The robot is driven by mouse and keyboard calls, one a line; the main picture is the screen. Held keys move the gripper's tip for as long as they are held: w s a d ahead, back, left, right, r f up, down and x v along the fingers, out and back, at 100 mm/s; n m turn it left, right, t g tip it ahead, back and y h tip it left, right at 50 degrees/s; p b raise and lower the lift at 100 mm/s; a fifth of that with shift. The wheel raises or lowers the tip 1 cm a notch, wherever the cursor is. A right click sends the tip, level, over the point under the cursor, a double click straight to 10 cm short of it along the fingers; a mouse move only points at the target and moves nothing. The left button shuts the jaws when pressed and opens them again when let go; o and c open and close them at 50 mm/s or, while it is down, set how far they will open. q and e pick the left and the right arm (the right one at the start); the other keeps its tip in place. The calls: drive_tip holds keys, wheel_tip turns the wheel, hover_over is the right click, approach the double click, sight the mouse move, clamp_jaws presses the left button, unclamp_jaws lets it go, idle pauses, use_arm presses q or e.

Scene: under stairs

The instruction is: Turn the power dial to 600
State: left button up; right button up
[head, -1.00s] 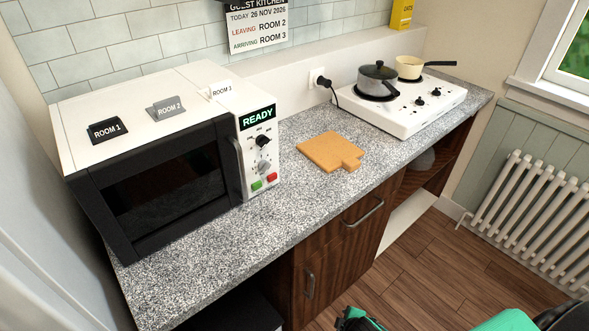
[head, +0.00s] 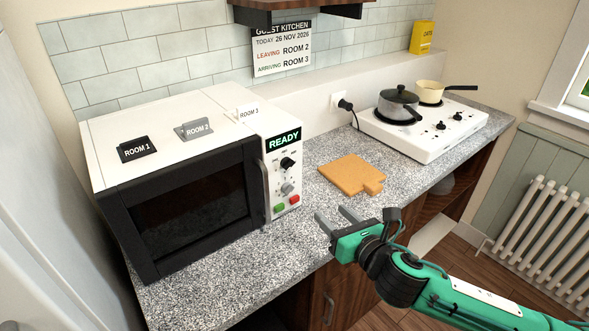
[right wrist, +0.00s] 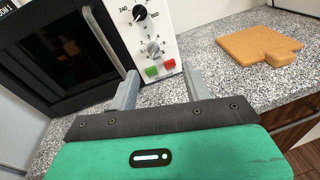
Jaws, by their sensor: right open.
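The white microwave has a control panel (head: 284,190) at its right, with a display reading READY. The power dial (head: 287,163) is a black knob under the display. It also shows at the top of the right wrist view (right wrist: 140,13), with small numbers around it; its exact setting is not clear. A grey knob (right wrist: 153,47) sits below it, above a green button (right wrist: 153,71) and a red button (right wrist: 168,65). My right gripper (head: 332,211) is open and empty over the counter, in front of and to the right of the panel, apart from it. My left gripper is not in view.
Room tags stand on top of the microwave (head: 100,160). A wooden board (head: 352,174) lies on the speckled counter (head: 230,270) right of it. A white hob (head: 440,140) with two pans stands further right. The counter before the panel is clear.

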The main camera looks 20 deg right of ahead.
wheel_tip(320, 180, up, 3)
drive_tip(key=n+y, duration=0.2)
drive_tip(key=n, duration=0.4)
drive_tip(key=n+y+p, duration=0.1)
drive_tip(key=n+p, duration=0.2)
drive_tip(key=p, duration=0.1)
approach(290, 166)
drive_tip(key=shift+t, duration=0.3)
drive_tip(key=x, duration=0.7)
drive_tip(key=shift+w+f, duration=0.1)
drive_tip(key=shift+f, duration=0.05)
drive_tip(key=shift+w+a+f, duration=0.1)
drive_tip(key=shift+w+a, duration=0.15)
drive_tip(key=shift+w, duration=0.25)
drive_tip(key=c, duration=1)
